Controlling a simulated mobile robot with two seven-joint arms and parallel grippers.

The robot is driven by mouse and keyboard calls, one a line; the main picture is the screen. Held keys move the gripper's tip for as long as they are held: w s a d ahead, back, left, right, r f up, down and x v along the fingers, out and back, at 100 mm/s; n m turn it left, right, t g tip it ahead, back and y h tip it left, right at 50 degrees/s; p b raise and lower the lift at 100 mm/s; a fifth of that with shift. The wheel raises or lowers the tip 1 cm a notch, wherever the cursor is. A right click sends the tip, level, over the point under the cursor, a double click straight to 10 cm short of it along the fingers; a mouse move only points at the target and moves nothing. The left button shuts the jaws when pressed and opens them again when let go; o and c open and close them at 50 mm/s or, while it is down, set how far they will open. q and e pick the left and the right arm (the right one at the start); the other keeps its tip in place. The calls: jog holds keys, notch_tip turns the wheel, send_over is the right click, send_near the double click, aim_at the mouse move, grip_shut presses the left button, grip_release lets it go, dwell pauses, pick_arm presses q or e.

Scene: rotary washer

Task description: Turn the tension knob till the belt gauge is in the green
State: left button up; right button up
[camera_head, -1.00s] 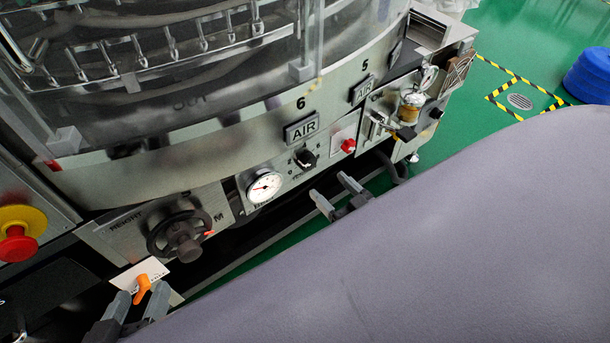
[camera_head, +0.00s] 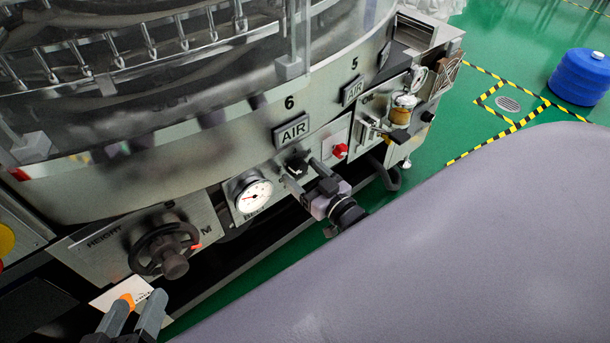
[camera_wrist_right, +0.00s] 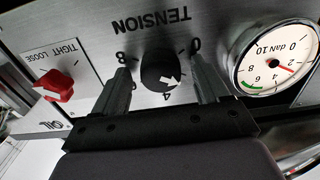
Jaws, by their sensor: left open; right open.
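The black tension knob (camera_head: 298,161) is on the front panel below the AIR 6 plate. In the right wrist view the knob (camera_wrist_right: 160,72) shows a white arrow pointing toward the lower right, near the 4. My right gripper (camera_wrist_right: 163,82) is open, one finger on each side of the knob, with gaps visible. It also shows in the head view (camera_head: 305,176). The belt gauge (camera_wrist_right: 275,60) has its red needle near 2, outside the green band by 6; it is also in the head view (camera_head: 251,194). My left gripper (camera_head: 132,318) is open at the lower left.
A red tight/loose knob (camera_wrist_right: 55,86) is beside the tension knob. A black height handwheel (camera_head: 164,249) sits left of the gauge. An orange piece (camera_head: 127,300) and a white card are behind my left gripper. A blue stack (camera_head: 581,77) stands on the green floor.

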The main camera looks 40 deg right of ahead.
jog(key=c, duration=1)
jog(key=shift+c, duration=0.2)
